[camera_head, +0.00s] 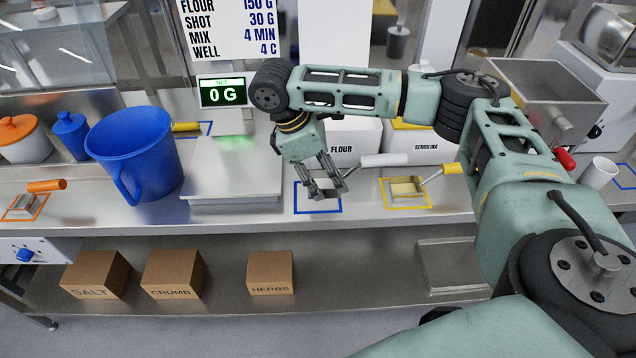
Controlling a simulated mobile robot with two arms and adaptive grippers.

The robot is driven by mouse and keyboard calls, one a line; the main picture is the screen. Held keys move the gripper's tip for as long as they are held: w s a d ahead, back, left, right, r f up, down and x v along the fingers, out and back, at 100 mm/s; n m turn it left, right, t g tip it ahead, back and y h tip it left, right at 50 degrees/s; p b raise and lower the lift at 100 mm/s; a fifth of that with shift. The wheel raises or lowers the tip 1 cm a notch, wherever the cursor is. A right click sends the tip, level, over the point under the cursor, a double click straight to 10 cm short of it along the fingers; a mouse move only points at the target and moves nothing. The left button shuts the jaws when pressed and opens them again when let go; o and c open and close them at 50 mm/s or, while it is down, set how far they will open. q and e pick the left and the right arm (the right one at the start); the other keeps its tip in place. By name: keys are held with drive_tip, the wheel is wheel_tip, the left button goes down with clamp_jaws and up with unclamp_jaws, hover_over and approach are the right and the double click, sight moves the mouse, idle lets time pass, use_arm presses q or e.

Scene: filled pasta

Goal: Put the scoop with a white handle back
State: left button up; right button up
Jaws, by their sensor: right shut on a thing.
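The scoop with a white handle (385,160) is at my right gripper (327,190), its handle pointing right toward the bins. The gripper points down and is shut on the scoop near its metal end; the fingers partly hide that end. Gripper and scoop are over a blue square outline (318,211) on the steel counter. I cannot tell whether the scoop touches the counter. My left gripper is out of view.
A yellow-handled scoop (407,189) lies in a yellow outline to the right. The white FLOUR bin (352,139) and SEMOLINA bin (415,142) stand behind. A scale (233,178) reading 0 G and a blue jug (133,150) are left.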

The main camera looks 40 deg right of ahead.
sight(319, 172)
drive_tip(key=shift+w+d+f, duration=0.1)
drive_tip(key=shift+w+f, duration=0.25)
drive_tip(key=shift+w, duration=0.25)
drive_tip(key=shift+w+d+f, duration=0.1)
drive_tip(key=shift+w+f, duration=0.25)
drive_tip(key=shift+w, duration=0.25)
drive_tip(key=shift+w+f, duration=0.3)
drive_tip(key=shift+w, duration=0.1)
drive_tip(key=shift+f+p, duration=0.35)
drive_tip(key=shift+f, duration=0.05)
wheel_tip(319, 172, down, 2)
drive_tip(key=shift+f+p, duration=0.2)
drive_tip(key=shift+p, duration=0.15)
drive_tip(key=shift+f, duration=0.3)
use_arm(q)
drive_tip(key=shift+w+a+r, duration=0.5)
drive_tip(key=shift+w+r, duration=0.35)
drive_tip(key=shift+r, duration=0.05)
use_arm(e)
drive_tip(key=shift+f, duration=0.1)
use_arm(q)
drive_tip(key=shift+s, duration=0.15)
use_arm(e)
drive_tip(key=shift+f, duration=0.1)
drive_tip(key=o, duration=1.2)
drive_tip(key=shift+c, duration=0.2)
